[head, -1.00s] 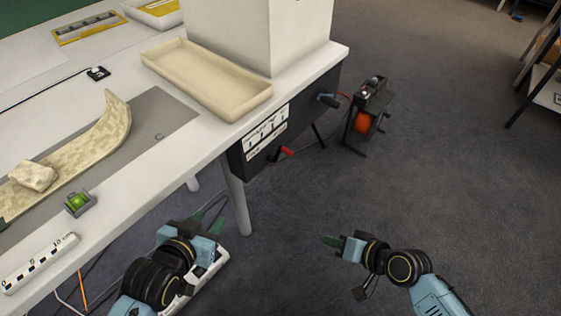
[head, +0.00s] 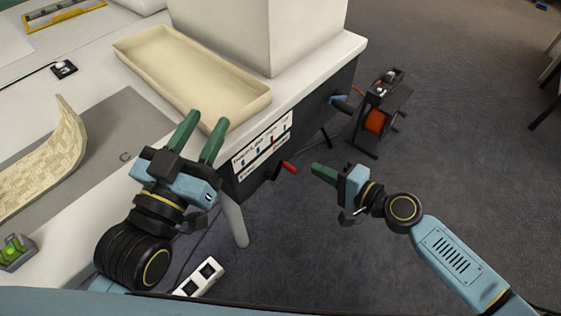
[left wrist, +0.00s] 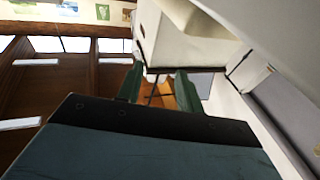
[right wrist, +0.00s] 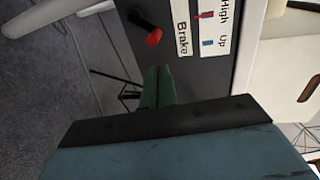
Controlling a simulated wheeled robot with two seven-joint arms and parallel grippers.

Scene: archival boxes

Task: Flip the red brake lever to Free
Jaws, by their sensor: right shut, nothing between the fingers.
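The red-tipped brake lever (head: 288,167) sticks out from the dark panel under the table edge. In the right wrist view its red knob (right wrist: 154,37) is on a black arm beside the "Brake" label (right wrist: 183,38). My right gripper (head: 316,170) is shut and empty, its green fingertips just right of the lever and apart from it in the head view. In the right wrist view the fingertips (right wrist: 160,72) are just below the knob. My left gripper (head: 204,120) is open and empty, above the table edge by the beige tray. The Free marking cannot be read.
The beige tray (head: 165,69) and a large pale box (head: 255,30) stand on the white table. A blue-grey handle (head: 340,99) juts from the panel's far end. A black device with an orange reel (head: 375,121) stands on the floor beyond.

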